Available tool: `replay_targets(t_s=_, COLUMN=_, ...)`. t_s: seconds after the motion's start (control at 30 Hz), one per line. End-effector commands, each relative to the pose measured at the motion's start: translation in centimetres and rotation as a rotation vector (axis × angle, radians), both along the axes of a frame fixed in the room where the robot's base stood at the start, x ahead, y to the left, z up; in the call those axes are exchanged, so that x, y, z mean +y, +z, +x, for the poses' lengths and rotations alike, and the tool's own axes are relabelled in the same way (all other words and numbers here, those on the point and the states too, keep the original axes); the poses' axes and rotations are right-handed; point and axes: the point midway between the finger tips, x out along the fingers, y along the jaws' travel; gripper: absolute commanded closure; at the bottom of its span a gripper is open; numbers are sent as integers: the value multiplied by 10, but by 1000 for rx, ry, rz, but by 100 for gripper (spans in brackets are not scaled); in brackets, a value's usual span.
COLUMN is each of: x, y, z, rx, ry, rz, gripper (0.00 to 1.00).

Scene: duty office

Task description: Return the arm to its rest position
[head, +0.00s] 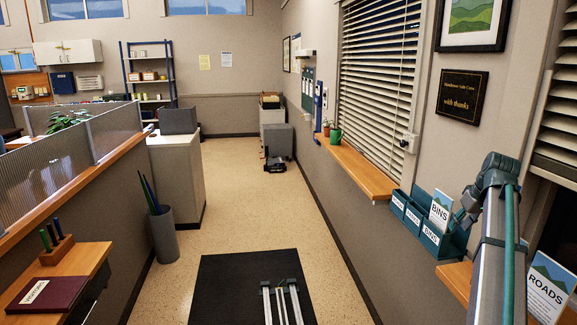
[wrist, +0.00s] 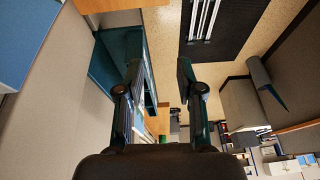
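My gripper (wrist: 160,66) is open in the wrist view, with its two dark fingers apart and nothing visible between them. Floor and sill show through the gap. In the head view my arm rises at the right edge and bends at its top. My gripper (head: 463,212) is mostly hidden there, close to the right end of a teal leaflet rack (head: 411,214). The rack also shows in the wrist view (wrist: 103,68), just beside the left finger; I cannot tell whether they touch. A "BINS" leaflet (head: 440,210) stands in the rack's right part.
A "ROADS" leaflet (head: 549,290) stands right of my arm. The wooden sill (head: 360,172) runs along the right wall under blinds, with a green mug (head: 335,135). A black mat (head: 225,290) lies on the floor. The aisle (head: 245,205) is clear. A desk (head: 85,262) stands left.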

Motion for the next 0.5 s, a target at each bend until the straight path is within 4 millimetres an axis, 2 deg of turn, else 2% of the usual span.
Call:
replay_targets(t_s=0.03, x=14, y=-19, z=1, rx=11, ry=2, rz=6, gripper=63)
replay_targets(t_s=0.17, x=49, y=-69, z=6, rx=42, ry=-7, rz=20, gripper=63)
replay_targets(t_s=0.37, x=131, y=-176, z=2, rx=109, ry=-26, rz=37, gripper=63)
replay_targets(t_s=0.5, x=193, y=-249, z=-16, rx=162, ry=-36, rz=38, gripper=63)
